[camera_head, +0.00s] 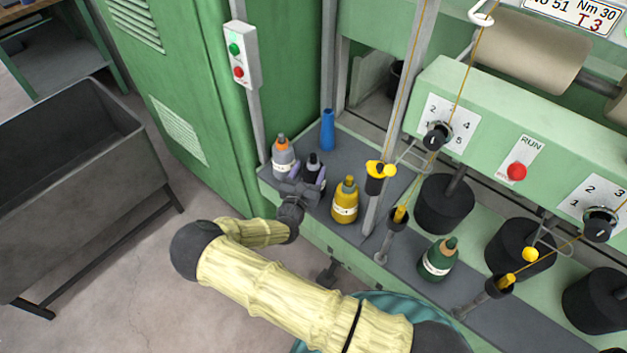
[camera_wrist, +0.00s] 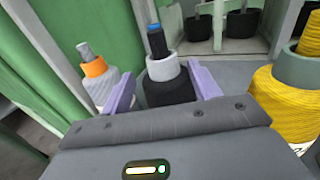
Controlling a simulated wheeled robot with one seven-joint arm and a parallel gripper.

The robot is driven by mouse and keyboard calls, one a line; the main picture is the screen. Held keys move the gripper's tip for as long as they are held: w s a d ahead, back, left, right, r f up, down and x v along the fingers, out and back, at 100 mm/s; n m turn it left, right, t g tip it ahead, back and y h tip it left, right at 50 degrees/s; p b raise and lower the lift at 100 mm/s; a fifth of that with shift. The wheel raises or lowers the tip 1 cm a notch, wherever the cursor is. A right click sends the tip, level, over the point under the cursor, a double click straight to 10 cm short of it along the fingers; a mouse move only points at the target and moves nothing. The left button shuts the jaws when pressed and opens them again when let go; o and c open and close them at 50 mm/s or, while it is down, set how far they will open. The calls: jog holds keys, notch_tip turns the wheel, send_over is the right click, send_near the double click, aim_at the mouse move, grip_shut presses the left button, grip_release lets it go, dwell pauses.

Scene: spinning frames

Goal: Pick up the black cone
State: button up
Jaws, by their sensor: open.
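The black cone (camera_head: 313,171) of yarn stands upright on the grey ledge of the green machine, between a grey cone and a yellow cone. In the wrist view the black cone (camera_wrist: 168,88) has a pale grey upper part and sits between the two lilac fingers. My gripper (camera_head: 303,181) is open in the head view, with its fingers at the sides of the black cone. In the wrist view my gripper (camera_wrist: 163,85) shows a finger on each side of it. I cannot tell whether the fingers touch it. Its lower part is hidden by my gripper body.
A grey cone with an orange top (camera_head: 283,157) stands close on the left, a yellow cone (camera_head: 345,200) on the right. A blue tube (camera_head: 327,130) stands behind. A metal post (camera_head: 385,180) and a green cone (camera_head: 439,259) are further right.

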aim_at(315, 161)
jog(key=x, duration=0.4)
jog(key=shift+w+d+p, duration=0.3)
jog(key=shift+d+p, duration=0.1)
jog(key=shift+c, duration=0.2)
